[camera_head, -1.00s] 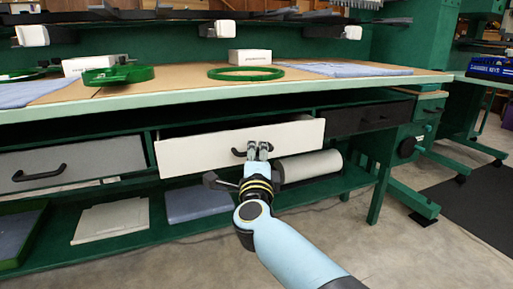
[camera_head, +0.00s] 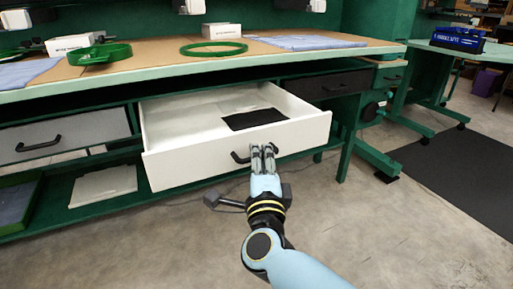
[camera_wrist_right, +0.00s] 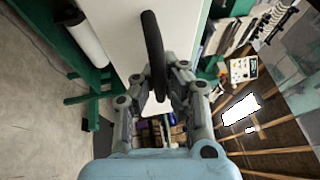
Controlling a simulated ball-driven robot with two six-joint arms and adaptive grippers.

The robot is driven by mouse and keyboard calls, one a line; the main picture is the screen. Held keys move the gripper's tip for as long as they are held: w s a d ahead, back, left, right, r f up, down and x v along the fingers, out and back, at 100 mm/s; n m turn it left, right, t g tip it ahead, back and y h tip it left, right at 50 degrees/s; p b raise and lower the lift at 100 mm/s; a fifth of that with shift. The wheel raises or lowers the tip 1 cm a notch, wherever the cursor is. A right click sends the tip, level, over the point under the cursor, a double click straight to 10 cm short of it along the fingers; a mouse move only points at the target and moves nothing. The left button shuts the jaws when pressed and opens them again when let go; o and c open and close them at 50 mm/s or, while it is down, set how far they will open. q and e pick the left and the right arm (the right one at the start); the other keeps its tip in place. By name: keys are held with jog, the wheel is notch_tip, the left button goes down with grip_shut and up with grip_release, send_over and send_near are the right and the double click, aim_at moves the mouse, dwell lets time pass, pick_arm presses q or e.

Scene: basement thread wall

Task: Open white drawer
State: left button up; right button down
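The white drawer (camera_head: 215,160) under the workbench is pulled well out, with its inside showing in the head view. A black flat item (camera_head: 254,119) lies in it. My right gripper (camera_head: 262,152) is at the black handle (camera_head: 239,157) on the drawer front. In the wrist view the handle (camera_wrist_right: 154,50) runs between the two fingers of the right gripper (camera_wrist_right: 158,88), which are closed around it. The white drawer front (camera_wrist_right: 125,45) is close beside the fingers. My left gripper is not in view.
A grey drawer (camera_head: 60,140) at left and a dark drawer (camera_head: 325,84) at right are shut. The bench top (camera_head: 150,62) above holds green rings, white boxes and blue cloths. Concrete floor (camera_head: 345,225) in front is clear. A black mat (camera_head: 475,165) lies at right.

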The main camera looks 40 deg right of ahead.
jog(key=shift+s+a+f, duration=0.15)
jog(key=shift+s+f, duration=0.05)
jog(key=shift+s, duration=0.1)
jog(key=c, duration=1.4)
grip_release()
jog(key=shift+w+r, duration=0.1)
jog(key=shift+r, duration=0.1)
